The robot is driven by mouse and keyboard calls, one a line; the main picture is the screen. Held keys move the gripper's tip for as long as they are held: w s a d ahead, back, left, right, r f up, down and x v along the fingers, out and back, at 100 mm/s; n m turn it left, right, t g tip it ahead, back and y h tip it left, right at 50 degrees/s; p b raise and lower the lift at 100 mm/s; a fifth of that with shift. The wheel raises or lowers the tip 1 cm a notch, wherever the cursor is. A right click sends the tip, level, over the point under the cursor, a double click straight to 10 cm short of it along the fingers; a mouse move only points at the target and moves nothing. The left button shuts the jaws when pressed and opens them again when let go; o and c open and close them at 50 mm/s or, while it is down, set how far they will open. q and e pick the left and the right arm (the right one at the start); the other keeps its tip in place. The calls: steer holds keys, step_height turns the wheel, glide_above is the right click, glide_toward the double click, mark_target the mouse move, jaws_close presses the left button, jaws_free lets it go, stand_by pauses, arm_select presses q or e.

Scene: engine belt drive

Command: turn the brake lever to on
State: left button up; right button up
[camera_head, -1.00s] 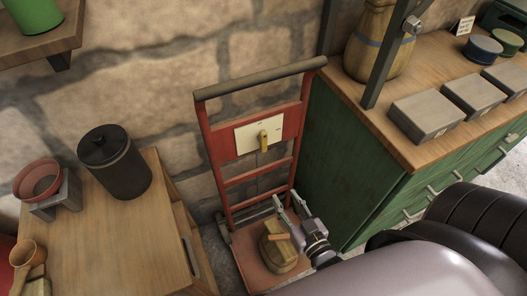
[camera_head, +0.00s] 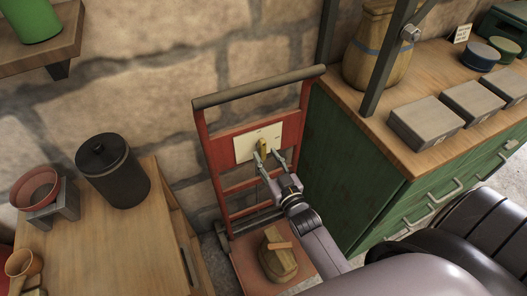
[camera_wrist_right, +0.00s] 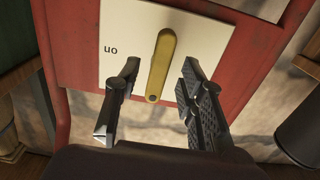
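The brake lever (camera_head: 262,148) is a yellow bar on a white plate (camera_head: 245,149), fixed to the red upright of a hand truck (camera_head: 206,140). In the right wrist view the lever (camera_wrist_right: 162,62) shows large, slightly tilted, on the plate (camera_wrist_right: 118,38); the lettering "on" appears upside down to the left of it. My right gripper (camera_head: 268,164) is open at the plate. In the right wrist view its fingers (camera_wrist_right: 157,98) stand on either side of the lever's lower part, with gaps on both sides. My left gripper is not in view.
A wooden cabinet (camera_head: 105,225) with a black canister (camera_head: 112,170) stands at the left. A green drawer unit (camera_head: 345,170) stands close on the right of the hand truck. A wooden object (camera_head: 280,262) sits on the truck's base plate.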

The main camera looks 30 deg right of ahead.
steer(key=shift+w+d, duration=0.1)
steer(key=shift+w, duration=1.35)
steer(key=shift+c, duration=0.2)
jaws_close()
